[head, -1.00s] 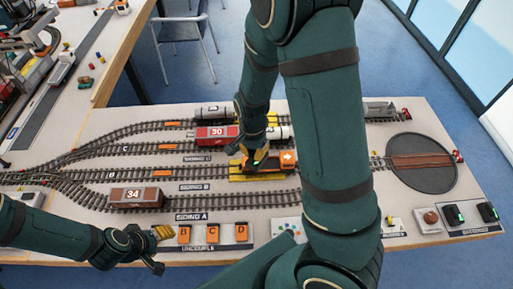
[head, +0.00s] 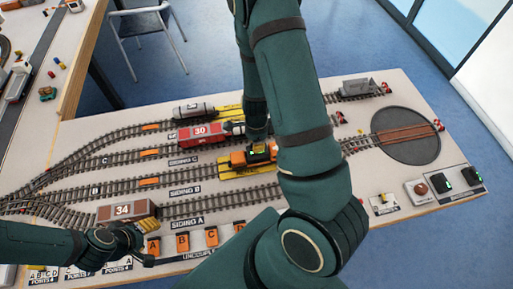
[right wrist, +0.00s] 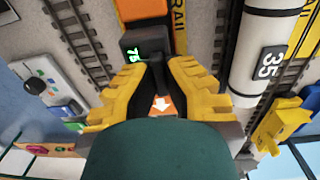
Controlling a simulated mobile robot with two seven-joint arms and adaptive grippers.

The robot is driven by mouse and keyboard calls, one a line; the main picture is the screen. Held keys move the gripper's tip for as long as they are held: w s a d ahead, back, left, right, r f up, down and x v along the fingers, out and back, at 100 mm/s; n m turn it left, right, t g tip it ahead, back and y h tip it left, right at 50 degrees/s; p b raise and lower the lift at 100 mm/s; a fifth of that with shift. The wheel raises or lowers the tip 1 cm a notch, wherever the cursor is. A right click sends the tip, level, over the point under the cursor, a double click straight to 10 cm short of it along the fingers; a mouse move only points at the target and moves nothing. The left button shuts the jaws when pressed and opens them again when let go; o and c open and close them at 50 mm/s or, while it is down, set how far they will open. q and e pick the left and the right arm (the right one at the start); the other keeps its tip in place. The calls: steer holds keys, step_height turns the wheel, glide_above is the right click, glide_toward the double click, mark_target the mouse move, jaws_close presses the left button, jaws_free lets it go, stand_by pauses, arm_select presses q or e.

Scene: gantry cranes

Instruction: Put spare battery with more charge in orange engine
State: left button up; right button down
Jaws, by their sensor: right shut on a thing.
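The orange engine (head: 238,159) stands on a yellow-marked stretch of the track labelled siding B in the head view. My right gripper (right wrist: 158,70) is over it, its yellow fingers shut on a black battery (right wrist: 133,45) with a green number that looks like 75 or 76. The battery is at the engine's middle; I cannot tell how deep it sits.
The red wagon 30 (head: 200,132) stands on the track behind the engine. Wagon 34 (head: 140,209) stands on the front track. The orange uncouple buttons (head: 183,241) are at the front edge. A turntable (head: 405,136) and a red-brown button (head: 420,188) are at the right.

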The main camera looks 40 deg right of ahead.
arm_select(q)
steer(key=shift+w+f, duration=0.1)
steer(key=shift+f, duration=0.3)
arm_select(e)
step_height(320, 180, down, 3)
steer(key=shift+w+r, duration=0.1)
steer(key=shift+r, duration=0.1)
steer(key=shift+r, duration=0.1)
arm_select(q)
steer(key=shift+f+b, duration=0.1)
steer(key=shift+b, duration=0.2)
arm_select(e)
steer(key=c, duration=1.1)
jaws_free()
steer(key=shift+f, duration=0.2)
steer(key=shift+c, duration=0.2)
